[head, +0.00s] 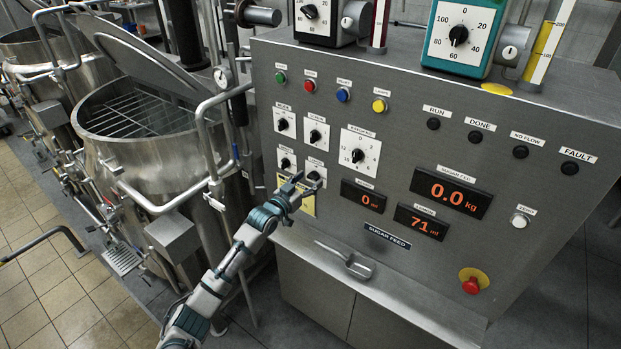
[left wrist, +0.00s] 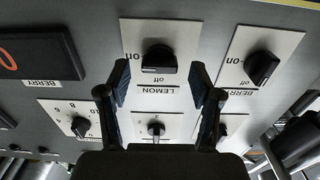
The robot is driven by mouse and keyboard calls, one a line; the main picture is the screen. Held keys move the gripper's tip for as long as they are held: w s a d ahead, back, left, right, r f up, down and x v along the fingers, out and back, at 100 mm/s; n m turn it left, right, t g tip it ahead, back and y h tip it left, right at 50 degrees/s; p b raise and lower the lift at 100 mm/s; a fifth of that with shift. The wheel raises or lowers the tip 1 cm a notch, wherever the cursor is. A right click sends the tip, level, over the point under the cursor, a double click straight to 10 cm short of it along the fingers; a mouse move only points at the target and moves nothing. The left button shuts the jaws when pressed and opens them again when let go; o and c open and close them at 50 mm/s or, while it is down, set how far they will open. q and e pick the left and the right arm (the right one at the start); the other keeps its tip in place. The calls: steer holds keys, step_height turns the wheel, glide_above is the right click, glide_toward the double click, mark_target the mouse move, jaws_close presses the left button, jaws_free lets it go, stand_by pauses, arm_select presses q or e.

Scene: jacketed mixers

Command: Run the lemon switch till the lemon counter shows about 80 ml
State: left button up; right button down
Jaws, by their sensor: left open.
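The lemon switch is a black knob on a white plate, low on the panel in the head view (head: 316,175). In the left wrist view it is at top centre (left wrist: 157,60), with "on" and "off" printed beside it; I cannot tell its setting for sure. My left gripper (head: 298,184) is open and empty in front of it. In the left wrist view its fingers (left wrist: 165,85) are spread to either side below the knob; I see no clear contact. The lemon counter (head: 422,222) reads 71 ml. My right gripper is not in view.
The berry switch (head: 286,163) sits just left of the lemon switch, and the berry counter (head: 363,196) reads 0. A metal scoop (head: 347,262) lies on the ledge below. A red stop button (head: 472,284) is at lower right. A steel jacketed mixer (head: 140,125) stands left of the panel.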

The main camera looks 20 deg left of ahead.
arm_select(q)
steer(key=shift+x, duration=0.8)
steer(key=c, duration=1.1)
steer(key=shift+c, duration=0.2)
